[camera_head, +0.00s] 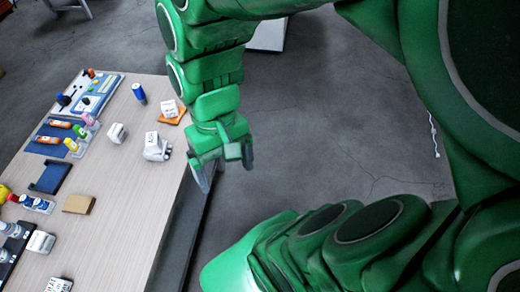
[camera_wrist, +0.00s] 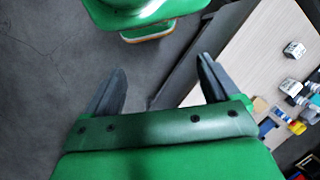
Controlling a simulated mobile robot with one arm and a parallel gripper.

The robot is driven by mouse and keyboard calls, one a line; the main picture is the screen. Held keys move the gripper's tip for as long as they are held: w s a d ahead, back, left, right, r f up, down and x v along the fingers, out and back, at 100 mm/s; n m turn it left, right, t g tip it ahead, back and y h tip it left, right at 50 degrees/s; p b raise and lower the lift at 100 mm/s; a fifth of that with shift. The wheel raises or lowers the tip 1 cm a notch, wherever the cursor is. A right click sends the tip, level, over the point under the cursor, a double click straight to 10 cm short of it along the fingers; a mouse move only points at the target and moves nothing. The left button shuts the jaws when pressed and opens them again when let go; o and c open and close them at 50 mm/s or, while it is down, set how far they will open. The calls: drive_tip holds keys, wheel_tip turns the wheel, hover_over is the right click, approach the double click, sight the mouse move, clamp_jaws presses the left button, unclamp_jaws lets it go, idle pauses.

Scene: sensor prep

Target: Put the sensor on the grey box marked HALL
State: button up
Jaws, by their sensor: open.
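My gripper (camera_head: 222,170) hangs beside the right edge of the table in the head view, with its fingers apart and nothing between them. In the wrist view the fingers of my gripper (camera_wrist: 158,88) are spread over floor and the table's side. A light grey-white box (camera_head: 157,147) with dark lettering stands on the table left of my gripper, apart from it. Its lettering is too small to read. Other white blocks are a plain-looking one (camera_head: 117,133) and one on an orange mat (camera_head: 168,108). I cannot tell which piece is the sensor or which box says HALL.
The wooden table (camera_head: 115,205) holds a blue can (camera_head: 139,93), a blue tray (camera_head: 50,177), a tan block (camera_head: 78,204), a white block (camera_head: 41,242) and several small coloured bottles at left. The table's front middle is bare. Grey floor lies right of its edge.

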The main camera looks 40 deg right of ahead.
drive_tip(key=shift+s+d+r+t+h, duration=0.3)
drive_tip(key=shift+s+d+r, duration=0.1)
drive_tip(key=shift+d, duration=0.3)
drive_tip(key=shift+s+d+r+t+h, duration=0.2)
drive_tip(key=shift+s+d+r+h, duration=0.15)
drive_tip(key=shift+d, duration=0.3)
